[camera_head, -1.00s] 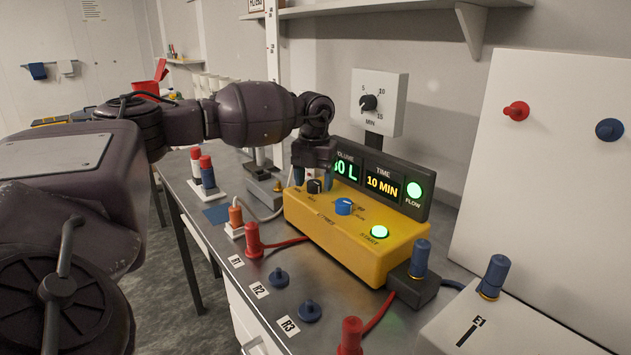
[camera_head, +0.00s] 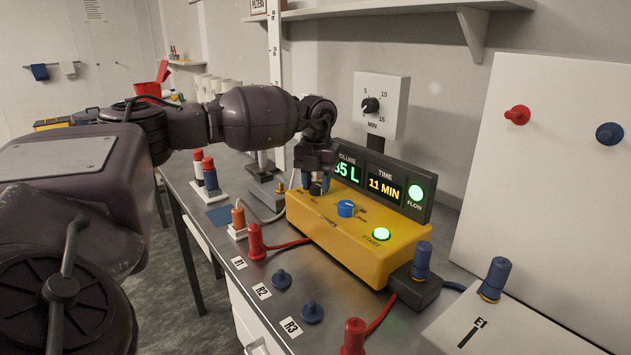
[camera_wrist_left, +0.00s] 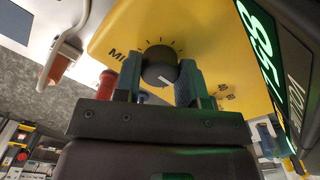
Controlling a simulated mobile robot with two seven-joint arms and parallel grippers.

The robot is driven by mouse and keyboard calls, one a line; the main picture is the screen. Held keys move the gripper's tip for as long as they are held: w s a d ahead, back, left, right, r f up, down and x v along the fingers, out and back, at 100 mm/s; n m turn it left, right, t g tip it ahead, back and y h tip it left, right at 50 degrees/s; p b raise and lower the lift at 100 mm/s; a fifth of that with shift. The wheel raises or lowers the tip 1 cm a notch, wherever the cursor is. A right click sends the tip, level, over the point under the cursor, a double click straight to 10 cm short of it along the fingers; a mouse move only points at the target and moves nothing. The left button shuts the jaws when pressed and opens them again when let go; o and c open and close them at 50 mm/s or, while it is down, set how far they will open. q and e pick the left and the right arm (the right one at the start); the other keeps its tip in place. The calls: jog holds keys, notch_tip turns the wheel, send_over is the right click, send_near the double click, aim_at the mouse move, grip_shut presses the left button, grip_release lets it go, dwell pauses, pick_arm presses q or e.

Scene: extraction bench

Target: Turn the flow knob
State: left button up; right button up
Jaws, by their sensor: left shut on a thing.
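The yellow control box (camera_head: 365,238) stands on the bench, with a black knob (camera_head: 315,187) near its left end. My left gripper (camera_head: 316,184) points down over that end, its two blue-green fingers shut on the black knob. In the left wrist view the black knob (camera_wrist_left: 160,67) sits between the fingers, its white pointer line toward the gripper and tick marks around its far side. A blue knob (camera_head: 346,208) is to its right on the box. The display panel (camera_head: 384,178) reads 11 MIN; the volume reading ends in 5 L and is partly hidden. My right gripper is out of view.
A lit green START button (camera_head: 381,234) and FLOW lamp (camera_head: 415,192) are at the right. A wall timer (camera_head: 381,104) is behind; a white box (camera_head: 510,330) is at front right.

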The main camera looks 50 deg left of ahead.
pick_arm(q)
jog(key=shift+r+n+p, duration=0.3)
jog(key=shift+n+p, duration=0.4)
jog(key=shift+n, duration=0.3)
jog(key=shift+n+p, duration=0.6)
jog(key=shift+n, duration=0.2)
jog(key=n+p, duration=0.2)
jog(key=n, duration=0.1)
jog(key=shift+n+p, duration=0.3)
jog(key=shift+n, duration=0.1)
jog(key=shift+f+n+p, duration=0.15)
jog(key=shift+n+p, duration=0.25)
jog(key=shift+n, duration=0.2)
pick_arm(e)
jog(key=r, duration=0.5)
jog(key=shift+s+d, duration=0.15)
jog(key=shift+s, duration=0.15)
pick_arm(q)
jog(key=shift+a+f, duration=0.1)
jog(key=shift+n, duration=0.3)
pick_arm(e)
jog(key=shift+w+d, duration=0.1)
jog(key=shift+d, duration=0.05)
pick_arm(q)
jog(key=o, duration=0.9)
